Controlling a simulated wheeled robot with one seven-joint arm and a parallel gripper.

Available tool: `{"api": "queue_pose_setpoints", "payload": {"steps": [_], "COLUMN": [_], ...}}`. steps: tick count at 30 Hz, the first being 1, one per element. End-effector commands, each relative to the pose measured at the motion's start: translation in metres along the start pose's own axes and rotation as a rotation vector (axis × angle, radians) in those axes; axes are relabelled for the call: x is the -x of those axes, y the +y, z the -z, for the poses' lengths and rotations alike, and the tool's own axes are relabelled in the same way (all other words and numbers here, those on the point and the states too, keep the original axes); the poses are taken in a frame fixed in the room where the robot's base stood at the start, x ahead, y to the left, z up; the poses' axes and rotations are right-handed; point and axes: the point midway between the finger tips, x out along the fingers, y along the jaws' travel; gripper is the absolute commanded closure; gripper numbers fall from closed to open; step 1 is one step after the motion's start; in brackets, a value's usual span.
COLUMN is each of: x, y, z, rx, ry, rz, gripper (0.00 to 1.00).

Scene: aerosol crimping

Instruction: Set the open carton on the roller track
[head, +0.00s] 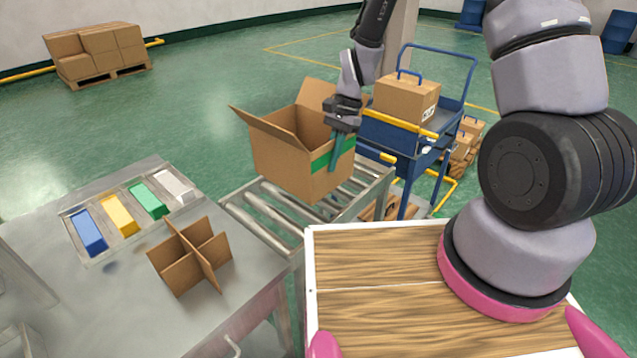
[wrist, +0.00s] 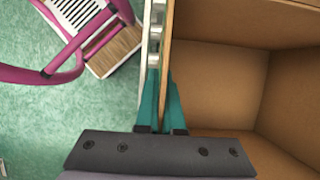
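The open carton (head: 280,155) is brown with a green band, its top flaps spread. It appears upright at the roller track (head: 238,208), over its rollers; I cannot tell whether its base touches them. The carton also fills the right of the wrist view (wrist: 215,85), and its inside looks empty. My gripper (head: 335,165) reaches down at the carton's right side. In the wrist view its teal fingers (wrist: 163,80) lie on either side of one carton wall, shut on it. The carton hides the middle of the track.
A steel table (head: 90,310) at left holds a cardboard divider (head: 190,262) and a tray with blue, yellow, green and white blocks (head: 118,213). A blue cart (head: 455,103) with a closed box (head: 405,98) stands close behind the track. Stacked boxes (head: 95,50) sit far left.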

Motion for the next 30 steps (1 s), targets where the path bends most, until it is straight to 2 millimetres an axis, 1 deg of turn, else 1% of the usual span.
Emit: {"api": "queue_pose_setpoints", "payload": {"steps": [1, 3, 8, 12, 15, 27, 28, 29, 30], "x": [-0.01, -0.018, -0.032, -0.052, -0.061, -0.066, -0.067, -0.066, -0.066], "y": [0.0, 0.0, 0.0, 0.0, 0.0, -0.001, 0.0, -0.001, -0.001], "z": [0.004, 0.007, 0.013, 0.021, 0.025, 0.027, 0.028, 0.027, 0.027], "rx": [-0.002, 0.0, 0.0, 0.0, 0.001, 0.001, 0.001, 0.001, 0.001], "ry": [-0.003, -0.002, -0.002, -0.002, -0.001, 0.0, 0.0, 0.0, 0.0], "rz": [-0.002, -0.001, -0.001, -0.001, 0.0, 0.001, 0.001, 0.001, 0.001], "gripper": [1.0, 1.0, 1.0, 1.0, 1.0, 1.0, 0.91, 0.8, 0.65]}}
